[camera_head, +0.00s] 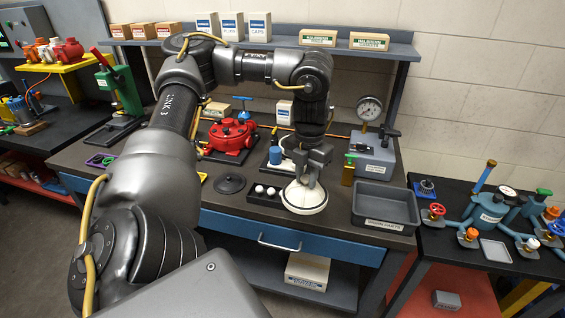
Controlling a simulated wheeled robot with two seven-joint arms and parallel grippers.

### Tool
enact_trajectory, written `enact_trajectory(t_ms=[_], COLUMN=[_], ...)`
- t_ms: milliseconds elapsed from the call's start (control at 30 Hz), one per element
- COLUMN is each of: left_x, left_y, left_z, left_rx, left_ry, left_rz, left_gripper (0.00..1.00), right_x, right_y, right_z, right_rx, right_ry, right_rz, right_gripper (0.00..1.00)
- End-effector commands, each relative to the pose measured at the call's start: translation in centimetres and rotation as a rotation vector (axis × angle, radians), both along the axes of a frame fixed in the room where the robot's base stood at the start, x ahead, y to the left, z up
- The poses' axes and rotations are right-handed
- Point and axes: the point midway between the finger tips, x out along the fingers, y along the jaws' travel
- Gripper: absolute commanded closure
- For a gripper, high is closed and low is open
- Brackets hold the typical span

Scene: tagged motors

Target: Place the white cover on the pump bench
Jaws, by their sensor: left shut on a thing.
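The white cover (304,201) is a round, pale disc near the front edge of the middle bench (330,223). My left gripper (310,180) reaches down from above and is shut on the cover's top. I cannot tell whether the cover touches the bench top or hangs just above it. A red pump-like housing (229,137) with a blue top fitting stands on the same bench, left of the cover. Another white round part shows partly behind the gripper. My right gripper is not in view.
A grey parts tray (385,215) lies close to the right of the cover. A black holder with white balls (266,191) and a dark disc lid (230,184) lie to its left. A gauge box (375,153) stands behind the tray. A right-hand table (480,262) carries teal valve bodies.

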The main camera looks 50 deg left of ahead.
Motion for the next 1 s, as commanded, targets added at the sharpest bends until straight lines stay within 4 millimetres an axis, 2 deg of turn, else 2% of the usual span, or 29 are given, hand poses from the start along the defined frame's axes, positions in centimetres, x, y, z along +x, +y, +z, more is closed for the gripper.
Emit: enact_trajectory(t_ms=[167, 400, 467, 600, 800, 1000], left_x=[1.8, 7.5, 8.9, 11.1, 13.1, 13.5], left_y=[0.2, 1.0, 1.2, 1.6, 1.9, 1.9], left_z=[-0.8, -3.4, -3.9, -6.4, -8.9, -9.5], left_rx=[-0.001, 0.0, -0.001, 0.002, 0.0, -0.002], left_ry=[0.002, 0.002, 0.002, 0.005, 0.002, -0.001], left_rz=[0.004, 0.006, 0.004, 0.004, 0.002, 0.001], left_gripper=[1.0, 1.0, 1.0, 1.0, 1.0, 1.0], right_x=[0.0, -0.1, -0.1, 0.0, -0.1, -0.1], right_y=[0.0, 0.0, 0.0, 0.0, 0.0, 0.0], right_z=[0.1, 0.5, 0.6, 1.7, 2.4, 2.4], right_rx=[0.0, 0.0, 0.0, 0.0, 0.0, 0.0], right_ry=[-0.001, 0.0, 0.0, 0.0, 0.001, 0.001], right_rz=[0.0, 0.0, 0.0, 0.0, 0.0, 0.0], right_gripper=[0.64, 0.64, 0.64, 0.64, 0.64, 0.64])
